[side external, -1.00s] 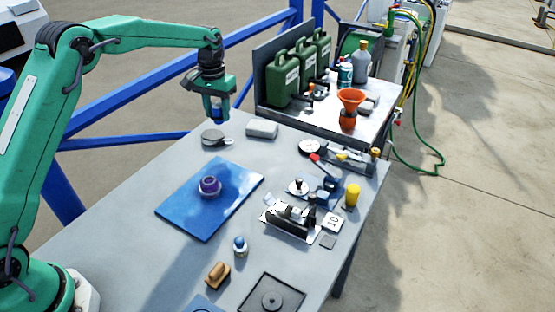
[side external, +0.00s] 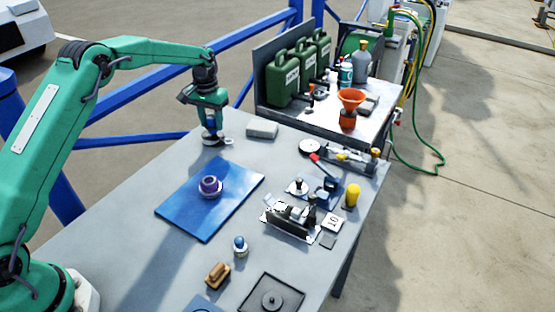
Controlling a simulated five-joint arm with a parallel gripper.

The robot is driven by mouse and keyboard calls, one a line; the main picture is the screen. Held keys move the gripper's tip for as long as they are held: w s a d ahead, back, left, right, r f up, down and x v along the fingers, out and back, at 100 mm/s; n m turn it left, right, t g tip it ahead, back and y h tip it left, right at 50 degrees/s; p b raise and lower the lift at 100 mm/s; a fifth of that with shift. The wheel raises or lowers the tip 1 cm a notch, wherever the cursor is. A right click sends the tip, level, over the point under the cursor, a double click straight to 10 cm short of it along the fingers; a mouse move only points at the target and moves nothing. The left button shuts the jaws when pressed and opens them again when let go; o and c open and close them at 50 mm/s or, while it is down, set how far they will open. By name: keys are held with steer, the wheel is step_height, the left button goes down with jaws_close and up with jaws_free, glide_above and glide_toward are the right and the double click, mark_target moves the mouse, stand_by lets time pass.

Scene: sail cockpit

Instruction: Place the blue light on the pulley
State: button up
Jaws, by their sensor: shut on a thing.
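My gripper (side external: 211,128) points straight down near the far left edge of the grey table. It is shut on a small blue thing, the blue light (side external: 211,124), mostly hidden between the fingers. Directly below is a low round grey metal piece, which looks like the pulley (side external: 223,140), lying flat on the table. The bottom of the held light is at or just above the pulley; I cannot tell whether they touch. The fingers hide part of the pulley.
A white-grey block (side external: 263,130) lies close to the right of the pulley. A blue mat (side external: 180,213) in front bears a purple round piece (side external: 209,185). A small blue-topped piece (side external: 240,244) and a brown cleat (side external: 217,274) stand nearer. Metal fittings (side external: 291,222) crowd the right side.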

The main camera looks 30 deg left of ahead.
mark_target(210, 114)
steer(key=shift+f, duration=0.5)
steer(key=shift+f, duration=0.1)
steer(key=o, duration=1)
steer(key=shift+c, duration=0.2)
step_height(210, 114, up, 12)
steer(key=shift+f, duration=0.2)
steer(key=shift+r, duration=0.35)
